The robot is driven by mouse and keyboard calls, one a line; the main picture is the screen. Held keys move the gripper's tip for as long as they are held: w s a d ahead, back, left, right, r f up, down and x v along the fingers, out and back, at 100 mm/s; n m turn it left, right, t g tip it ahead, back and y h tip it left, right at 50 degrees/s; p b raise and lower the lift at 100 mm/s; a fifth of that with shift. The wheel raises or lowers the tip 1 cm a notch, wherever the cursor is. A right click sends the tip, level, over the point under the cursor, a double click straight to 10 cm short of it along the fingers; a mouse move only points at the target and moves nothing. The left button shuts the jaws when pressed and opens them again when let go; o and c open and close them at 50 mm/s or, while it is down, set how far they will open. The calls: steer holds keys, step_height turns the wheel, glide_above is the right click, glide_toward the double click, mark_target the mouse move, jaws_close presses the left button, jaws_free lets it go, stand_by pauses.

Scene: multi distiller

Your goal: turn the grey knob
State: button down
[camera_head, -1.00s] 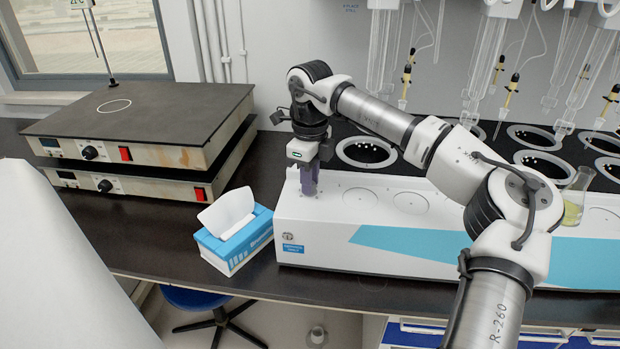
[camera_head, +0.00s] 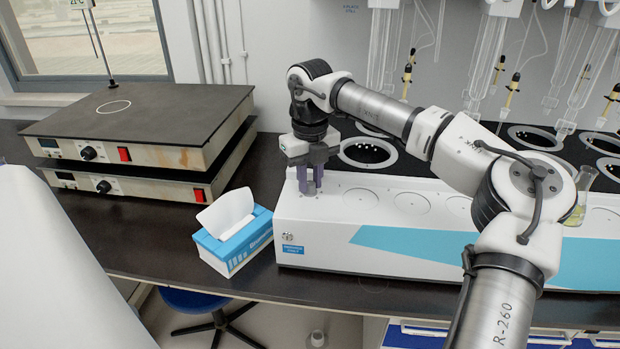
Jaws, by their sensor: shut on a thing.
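The white distiller unit (camera_head: 330,228) has a teal stripe and stands along the front edge of the black bench. My gripper (camera_head: 311,187) points straight down at the left end of its top, with its two purple fingers side by side in this view. The fingers are shut on the grey knob, low against the top surface. The knob itself is mostly hidden by the fingers, so its angle cannot be told.
A blue tissue box (camera_head: 232,248) stands close left of the unit. Two stacked hot plates (camera_head: 130,145) with black knobs and red switches are at the left. Dark round wells and glassware are behind the unit. A flask (camera_head: 578,200) stands near its right side.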

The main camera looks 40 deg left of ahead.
mark_target(310, 183)
stand_by(0.4)
steer(key=c, duration=1.3)
jaws_free()
steer(key=shift+o, duration=0.2)
step_height(310, 183, up, 14)
steer(key=shift+b, duration=0.4)
